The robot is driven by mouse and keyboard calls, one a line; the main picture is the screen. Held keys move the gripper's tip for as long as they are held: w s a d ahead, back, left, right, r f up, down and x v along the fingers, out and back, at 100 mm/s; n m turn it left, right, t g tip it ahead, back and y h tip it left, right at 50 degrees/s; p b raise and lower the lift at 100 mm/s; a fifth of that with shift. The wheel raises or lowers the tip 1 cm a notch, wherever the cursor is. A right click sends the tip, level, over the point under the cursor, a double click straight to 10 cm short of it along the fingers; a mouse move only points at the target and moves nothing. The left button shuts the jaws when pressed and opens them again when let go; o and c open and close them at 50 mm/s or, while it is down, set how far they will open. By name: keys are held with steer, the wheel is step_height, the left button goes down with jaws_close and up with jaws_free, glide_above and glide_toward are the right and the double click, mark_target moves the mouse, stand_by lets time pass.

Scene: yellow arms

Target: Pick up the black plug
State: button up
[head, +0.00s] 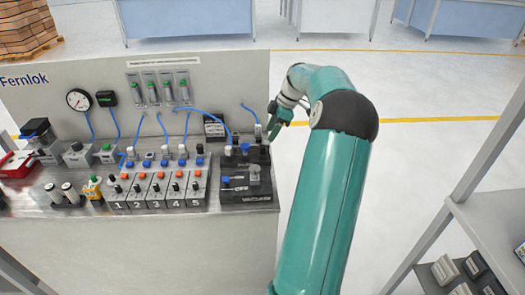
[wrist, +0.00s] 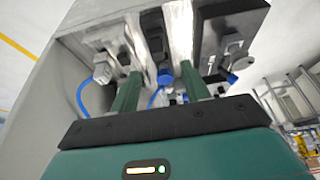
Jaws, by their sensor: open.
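My gripper (head: 273,128) is above the right end of the bench, beside a white fitting with a blue hose. In the wrist view, its two green fingers (wrist: 160,72) stand apart with nothing held between them. Between and beyond the fingertips are a blue round cap (wrist: 165,76) and a dark upright part (wrist: 156,42). I cannot tell whether the dark part is the black plug. In the head view, small black plug-like pieces show on the bench, one at the right end of the back row (head: 200,149). Which one is the black plug is unclear.
A dark block (head: 262,195) with fittings sits at the bench's right end. Numbered modules (head: 157,204) with orange and black knobs stand left of it. Blue hoses (head: 166,128) loop along the back panel (head: 225,85). Open floor lies right of the bench; a shelf (head: 495,215) stands far right.

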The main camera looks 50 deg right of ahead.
mark_target(263, 146)
steer(key=x, duration=0.7)
steer(key=shift+w+f, duration=0.1)
steer(key=shift+w, duration=0.2)
jaws_close()
